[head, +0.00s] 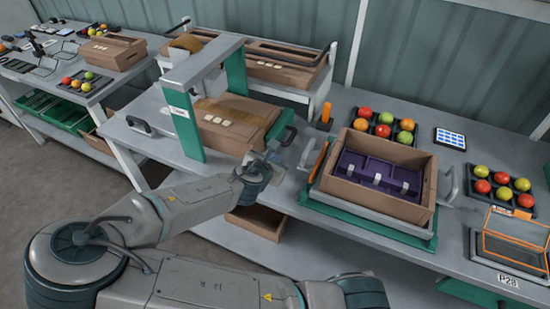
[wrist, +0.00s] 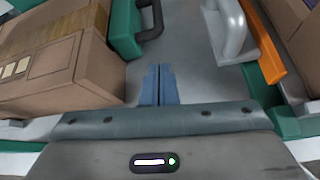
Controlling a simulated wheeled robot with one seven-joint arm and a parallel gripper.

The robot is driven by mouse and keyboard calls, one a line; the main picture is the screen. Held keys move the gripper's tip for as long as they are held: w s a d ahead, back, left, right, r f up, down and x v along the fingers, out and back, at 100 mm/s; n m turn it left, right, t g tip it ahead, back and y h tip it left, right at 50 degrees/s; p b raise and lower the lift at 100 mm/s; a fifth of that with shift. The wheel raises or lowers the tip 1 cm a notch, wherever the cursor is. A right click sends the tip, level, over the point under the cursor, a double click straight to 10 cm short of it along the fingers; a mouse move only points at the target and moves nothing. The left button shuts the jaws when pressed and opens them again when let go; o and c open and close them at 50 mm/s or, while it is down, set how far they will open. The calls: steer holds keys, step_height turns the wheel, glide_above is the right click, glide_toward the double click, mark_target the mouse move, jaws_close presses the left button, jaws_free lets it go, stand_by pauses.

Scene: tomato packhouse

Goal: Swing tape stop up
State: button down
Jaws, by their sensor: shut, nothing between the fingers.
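The taping frame, a grey and green arch (head: 205,62), stands over a closed brown carton (head: 228,137), which also shows at the left of the wrist view (wrist: 62,62). I cannot tell for sure which part is the tape stop. An orange bar (head: 318,160) lies slanted along the left side of the green-edged stand; it is at the right of the wrist view (wrist: 256,42). A small orange block (head: 325,114) stands upright behind it. My gripper (wrist: 158,70) is shut and empty, over the grey bench between the carton and the orange bar, apart from both.
A green block with a black handle (wrist: 150,20) is just ahead of my fingers, slightly left. A grey handle (wrist: 228,30) is ahead right. An open carton (head: 427,188) with a purple insert sits on the stand. Fruit trays (head: 407,142) are behind it.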

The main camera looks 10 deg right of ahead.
mark_target(282, 159)
steer(key=x, duration=0.8)
steer(key=shift+w+d+f, duration=0.1)
steer(key=shift+w+f, duration=0.05)
steer(key=shift+w+r+p, duration=0.1)
steer(key=shift+r+p, duration=0.3)
steer(key=shift+p, duration=0.2)
steer(key=shift+r+g+p, duration=0.35)
steer(key=shift+g+p, duration=0.05)
steer(key=shift+p, duration=0.15)
